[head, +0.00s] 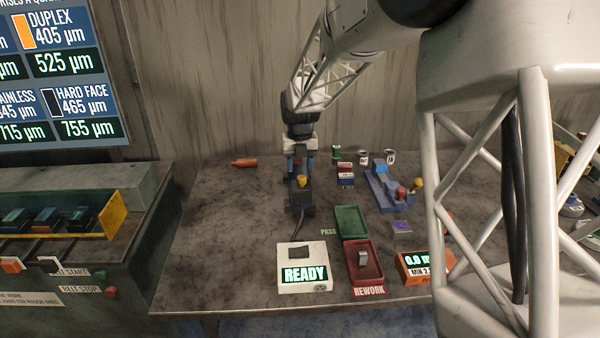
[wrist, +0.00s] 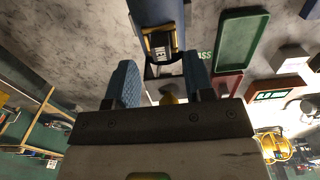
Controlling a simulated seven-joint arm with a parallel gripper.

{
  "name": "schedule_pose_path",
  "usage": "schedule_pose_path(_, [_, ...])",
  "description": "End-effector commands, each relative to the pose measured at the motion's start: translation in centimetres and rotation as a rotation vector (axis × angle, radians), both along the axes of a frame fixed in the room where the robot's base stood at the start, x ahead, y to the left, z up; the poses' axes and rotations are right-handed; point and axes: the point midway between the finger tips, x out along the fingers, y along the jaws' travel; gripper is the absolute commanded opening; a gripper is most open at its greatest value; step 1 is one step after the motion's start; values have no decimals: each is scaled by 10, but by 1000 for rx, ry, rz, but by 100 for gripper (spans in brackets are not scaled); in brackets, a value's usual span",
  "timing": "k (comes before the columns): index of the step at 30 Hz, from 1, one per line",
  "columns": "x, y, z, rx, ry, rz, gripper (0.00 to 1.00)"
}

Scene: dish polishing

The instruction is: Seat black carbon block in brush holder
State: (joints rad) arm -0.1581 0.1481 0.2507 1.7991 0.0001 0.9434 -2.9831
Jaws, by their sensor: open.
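A green PASS tray (head: 350,221) and a red REWORK tray (head: 352,274) holding a grey block (head: 364,258) lie to the right. An orange gauge (head: 414,267) and a blue fixture (head: 381,194) stand further right. The table's left side is mostly clear.

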Motion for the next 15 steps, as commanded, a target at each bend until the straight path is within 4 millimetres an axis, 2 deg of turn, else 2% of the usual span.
schedule_pose_path(9, [0, 0, 53, 0, -2, 0, 48])
schedule_pose_path(15, [0, 0, 74, 0, -1, 0, 48])
